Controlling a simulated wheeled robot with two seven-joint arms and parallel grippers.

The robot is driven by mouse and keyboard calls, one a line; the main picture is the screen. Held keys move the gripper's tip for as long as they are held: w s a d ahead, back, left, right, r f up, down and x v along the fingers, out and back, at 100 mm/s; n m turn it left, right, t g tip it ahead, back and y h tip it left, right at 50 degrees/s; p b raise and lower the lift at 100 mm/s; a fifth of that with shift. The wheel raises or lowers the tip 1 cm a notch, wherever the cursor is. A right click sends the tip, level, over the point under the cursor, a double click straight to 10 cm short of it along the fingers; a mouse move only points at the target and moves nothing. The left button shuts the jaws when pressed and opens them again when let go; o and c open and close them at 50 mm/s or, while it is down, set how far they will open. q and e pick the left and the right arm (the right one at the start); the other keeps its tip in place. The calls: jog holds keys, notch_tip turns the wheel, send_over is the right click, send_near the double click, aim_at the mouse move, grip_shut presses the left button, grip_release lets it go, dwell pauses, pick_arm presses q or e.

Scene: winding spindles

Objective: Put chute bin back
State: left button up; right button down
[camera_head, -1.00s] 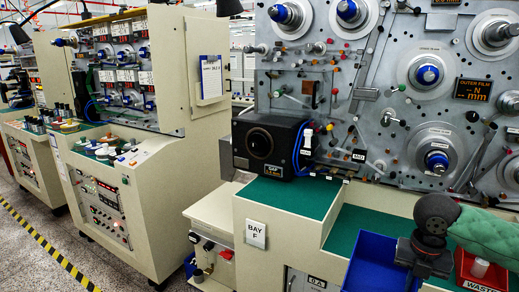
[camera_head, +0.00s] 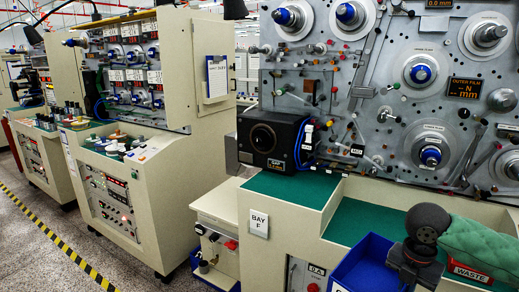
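A blue bin (camera_head: 352,262) shows at the bottom of the picture, right of centre, with its open top facing up. It sits a little tilted, in front of the right machine's green work surface. I take it for the chute bin. A white label on its front is cut off by the lower edge. A dark, rounded wrist-like part, which looks like my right arm, stands at the right side of the bin and overlaps its rim. The fingertips are hidden, so their hold on the bin cannot be told. My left gripper is not in view.
A red waste bin (camera_head: 470,271) stands right of the blue bin, partly covered by a green padded thing (camera_head: 485,246). Floor is clear at lower left.

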jog(key=w+a+f+m, duration=0.4)
jog(key=a+f+m, duration=0.3)
jog(key=m, duration=0.6)
jog(key=w+a+f+m, duration=0.4)
jog(key=a+f+m, duration=0.3)
jog(key=m, duration=0.6)
jog(key=shift+a+f, duration=0.35)
jog(key=shift+f, duration=0.15)
jog(key=shift+s+d+f, duration=0.1)
jog(key=shift+f, duration=0.05)
jog(key=shift+d, duration=0.1)
dwell(0.3)
